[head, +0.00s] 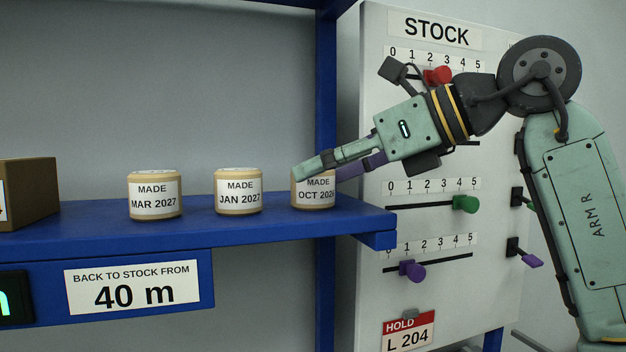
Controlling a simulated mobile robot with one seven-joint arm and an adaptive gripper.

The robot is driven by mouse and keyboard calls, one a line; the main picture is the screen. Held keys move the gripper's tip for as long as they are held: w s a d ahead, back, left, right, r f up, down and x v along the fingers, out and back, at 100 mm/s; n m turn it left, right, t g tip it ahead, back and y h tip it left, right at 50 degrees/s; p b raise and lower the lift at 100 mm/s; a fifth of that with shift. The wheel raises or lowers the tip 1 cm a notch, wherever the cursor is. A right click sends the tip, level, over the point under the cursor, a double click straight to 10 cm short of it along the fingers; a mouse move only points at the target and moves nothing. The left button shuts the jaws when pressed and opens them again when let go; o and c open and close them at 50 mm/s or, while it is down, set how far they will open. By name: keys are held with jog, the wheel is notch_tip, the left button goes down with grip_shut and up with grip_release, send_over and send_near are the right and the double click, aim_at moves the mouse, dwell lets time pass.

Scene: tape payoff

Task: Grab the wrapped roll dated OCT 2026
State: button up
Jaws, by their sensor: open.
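The wrapped roll labelled MADE OCT 2026 (314,194) stands upright on the blue shelf, the rightmost of three tan rolls. My gripper (322,172) comes in from the right, its fingers pointing left and slightly down. The fingers are open and overlap the top of the OCT 2026 roll in the head view, hiding its upper part. One finger passes in front of it, and the other shows at its right side. I cannot tell whether the fingers touch the roll.
The JAN 2027 roll (238,191) and MAR 2027 roll (155,195) stand to the left on the blue shelf (90,240). A brown box (28,194) is at far left. A blue post (326,90) and the STOCK board (440,225) with sliders stand behind my arm.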

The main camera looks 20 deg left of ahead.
jog(key=x, duration=0.2)
jog(key=shift+w+a, duration=0.1)
jog(key=shift+a, duration=0.2)
jog(key=shift+f, duration=0.1)
jog(key=shift+c, duration=0.5)
jog(key=c, duration=1.2)
